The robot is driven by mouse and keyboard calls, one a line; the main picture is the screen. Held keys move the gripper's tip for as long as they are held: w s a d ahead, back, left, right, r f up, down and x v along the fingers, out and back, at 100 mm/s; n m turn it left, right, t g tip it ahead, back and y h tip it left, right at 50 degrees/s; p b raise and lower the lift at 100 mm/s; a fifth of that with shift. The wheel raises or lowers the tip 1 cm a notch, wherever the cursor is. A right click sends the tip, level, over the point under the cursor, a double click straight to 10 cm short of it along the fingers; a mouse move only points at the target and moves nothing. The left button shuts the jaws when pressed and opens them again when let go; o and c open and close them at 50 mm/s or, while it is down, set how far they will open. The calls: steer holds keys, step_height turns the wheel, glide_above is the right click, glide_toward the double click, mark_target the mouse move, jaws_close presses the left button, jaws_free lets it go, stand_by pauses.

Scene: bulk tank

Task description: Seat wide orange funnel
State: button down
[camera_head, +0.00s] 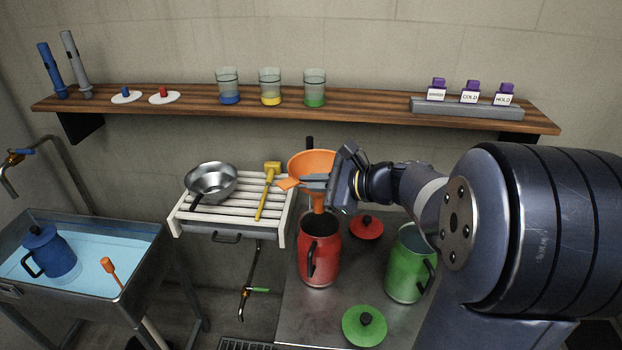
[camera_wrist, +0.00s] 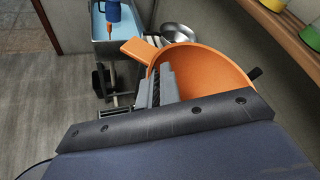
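The wide orange funnel (camera_head: 314,162) is upright above the red can (camera_head: 319,258). Its spout points down at the can's open mouth; I cannot tell whether the tip is inside. My gripper (camera_head: 316,182) is at the funnel's near side, by its rim and tab. In the wrist view the orange funnel (camera_wrist: 205,70) fills the middle, its tab pointing up left, with my gripper's grey fingers (camera_wrist: 160,85) against its wall. The fingers look closed on the funnel's rim. The red can is hidden in the wrist view.
An open green can (camera_head: 408,268) stands right of the red can. A red lid (camera_head: 366,227) and a green lid (camera_head: 364,325) lie on the metal table. A wooden shelf (camera_head: 370,115) runs above.

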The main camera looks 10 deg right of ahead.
steer(key=b, duration=0.3)
glide_above(312, 243)
step_height(312, 243, down, 5)
step_height(312, 243, down, 7)
steer(key=b, duration=0.5)
steer(key=shift+w+r, duration=0.15)
steer(key=shift+r, duration=0.05)
steer(key=c, duration=1.6)
jaws_free()
steer(key=shift+o, duration=0.2)
steer(key=v, duration=1)
steer(key=shift+s+d+r, duration=0.15)
steer(key=shift+s+d, duration=0.1)
